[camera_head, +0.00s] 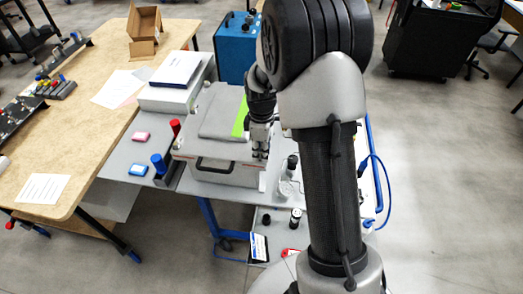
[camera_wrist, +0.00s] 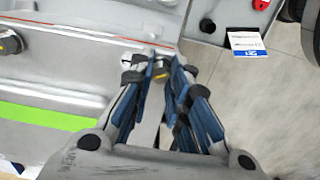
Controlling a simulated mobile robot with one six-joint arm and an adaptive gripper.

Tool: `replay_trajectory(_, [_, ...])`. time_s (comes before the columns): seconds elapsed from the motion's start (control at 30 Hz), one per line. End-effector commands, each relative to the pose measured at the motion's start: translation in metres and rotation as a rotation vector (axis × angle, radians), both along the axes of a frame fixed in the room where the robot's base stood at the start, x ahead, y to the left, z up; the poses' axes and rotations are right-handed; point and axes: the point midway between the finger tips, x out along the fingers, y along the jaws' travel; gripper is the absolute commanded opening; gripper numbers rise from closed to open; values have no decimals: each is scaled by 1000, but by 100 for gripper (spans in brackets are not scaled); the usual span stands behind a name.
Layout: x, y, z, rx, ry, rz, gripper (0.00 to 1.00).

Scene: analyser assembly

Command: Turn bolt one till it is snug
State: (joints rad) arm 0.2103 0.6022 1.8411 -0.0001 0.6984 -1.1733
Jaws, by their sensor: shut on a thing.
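The grey analyser (camera_head: 215,168) stands on a grey table with its lid flat and a green strip across it. My gripper (camera_head: 261,152) points down at the analyser's right edge. In the wrist view my gripper (camera_wrist: 163,66) has its blue-padded fingers closed around a small dark and yellowish bolt head (camera_wrist: 160,71) at the edge of the cover. The fingertips hide most of it. No number shows on either.
A red cylinder (camera_head: 175,127) and a blue cylinder (camera_head: 159,163) stand left of the analyser. A blue box (camera_head: 236,45) is behind it. Small black and clear items are to the right. A white card (camera_head: 259,246) lies on a lower surface.

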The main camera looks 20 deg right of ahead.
Motion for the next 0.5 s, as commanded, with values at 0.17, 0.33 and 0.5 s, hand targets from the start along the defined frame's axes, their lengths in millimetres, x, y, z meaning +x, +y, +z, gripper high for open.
replay_trajectory(0.17, [0, 0, 0, 0, 0, -1, 0])
replay_trajectory(0.33, [0, 0, 0, 0, 0, -22, 0])
replay_trajectory(0.5, [0, 0, 0, 0, 0, -89, 0])
